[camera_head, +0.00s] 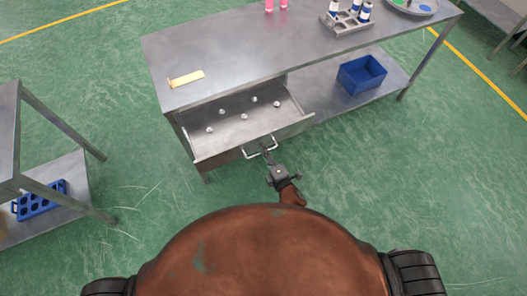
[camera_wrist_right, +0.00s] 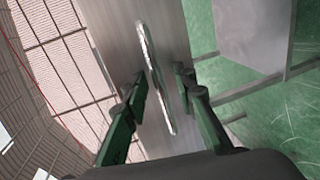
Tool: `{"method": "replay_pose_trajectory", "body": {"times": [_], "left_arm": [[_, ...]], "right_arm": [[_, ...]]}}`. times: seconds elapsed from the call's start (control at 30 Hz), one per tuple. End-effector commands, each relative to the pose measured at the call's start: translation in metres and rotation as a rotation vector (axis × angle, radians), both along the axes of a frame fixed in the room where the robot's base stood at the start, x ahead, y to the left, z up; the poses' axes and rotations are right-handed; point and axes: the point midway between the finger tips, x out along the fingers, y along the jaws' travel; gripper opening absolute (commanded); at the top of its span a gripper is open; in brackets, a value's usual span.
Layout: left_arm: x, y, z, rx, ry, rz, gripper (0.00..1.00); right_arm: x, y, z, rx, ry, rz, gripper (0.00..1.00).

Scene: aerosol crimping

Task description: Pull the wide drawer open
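The wide drawer (camera_head: 235,138) is pulled well out from under the steel table's top, and several small whitish pieces lie spread on its floor. Its bar handle (camera_head: 260,153) is on the front panel and also shows in the right wrist view (camera_wrist_right: 152,65). My right gripper (camera_head: 268,152) is at the handle. In the right wrist view its fingers (camera_wrist_right: 160,83) stand apart, one on each side of the bar, with gaps visible, so it is open around the handle. My left gripper is not in view.
The steel table (camera_head: 235,55) carries a yellowish strip (camera_head: 187,79), pink items (camera_head: 269,6) and a grey rack (camera_head: 346,22) with bottles. A blue bin (camera_head: 362,75) stands on its lower shelf. Another table (camera_head: 10,130) with a blue rack (camera_head: 40,200) is at left. Green floor around is clear.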

Motion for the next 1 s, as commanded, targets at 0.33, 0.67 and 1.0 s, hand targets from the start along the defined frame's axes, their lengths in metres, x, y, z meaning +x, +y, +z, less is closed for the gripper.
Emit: {"method": "replay_pose_trajectory", "body": {"times": [0.33,0.67,1.0], "left_arm": [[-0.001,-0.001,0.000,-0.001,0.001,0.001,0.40],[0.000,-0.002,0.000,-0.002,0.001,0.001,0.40],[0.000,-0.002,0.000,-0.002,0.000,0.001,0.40]], "right_arm": [[-0.046,-0.018,0.008,-0.002,0.003,-0.001,0.25],[-0.099,-0.037,0.021,-0.001,0.002,0.000,0.25],[-0.110,-0.041,0.025,0.000,0.000,0.000,0.25]]}}
